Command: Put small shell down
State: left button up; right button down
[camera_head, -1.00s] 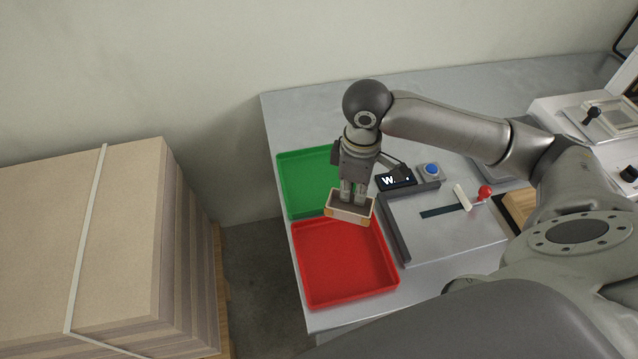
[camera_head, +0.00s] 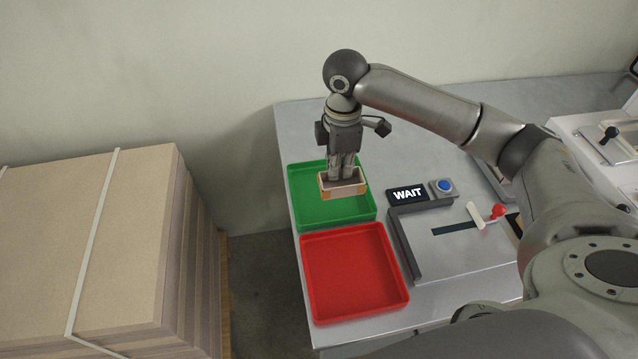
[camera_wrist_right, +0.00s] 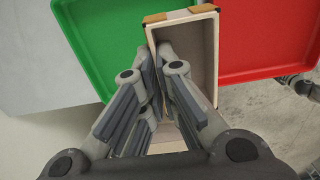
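The small shell (camera_head: 343,189) is an open pale box with tan corner patches. My right gripper (camera_head: 341,178) is shut on one of its walls and holds it over the green tray (camera_head: 308,208). In the right wrist view the shell (camera_wrist_right: 205,60) hangs below my fingers (camera_wrist_right: 160,95), overlapping the green tray (camera_wrist_right: 100,40) and the edge of the red tray (camera_wrist_right: 262,40). Its exact height above the tray is hard to tell. My left gripper is not in view.
The red tray (camera_head: 355,275) lies in front of the green one and is empty. Strapped board stacks (camera_head: 90,250) stand at left.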

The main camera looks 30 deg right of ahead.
jog(key=w+a+f, duration=0.2)
jog(key=f, duration=0.1)
jog(key=w+f, duration=0.1)
jog(key=f, duration=0.1)
jog(key=shift+w+a+f, duration=0.2)
jog(key=shift+w+a, duration=0.1)
jog(key=shift+a, duration=0.1)
jog(key=shift+w+a+f+p, duration=0.15)
jog(key=shift+f+p, duration=0.25)
jog(key=shift+f, duration=1.4)
jog(key=shift+f, duration=0.1)
jog(key=c, duration=1.6)
grip_release()
jog(key=shift+c, duration=0.2)
notch_tip(320, 180, up, 12)
jog(key=b, duration=0.1)
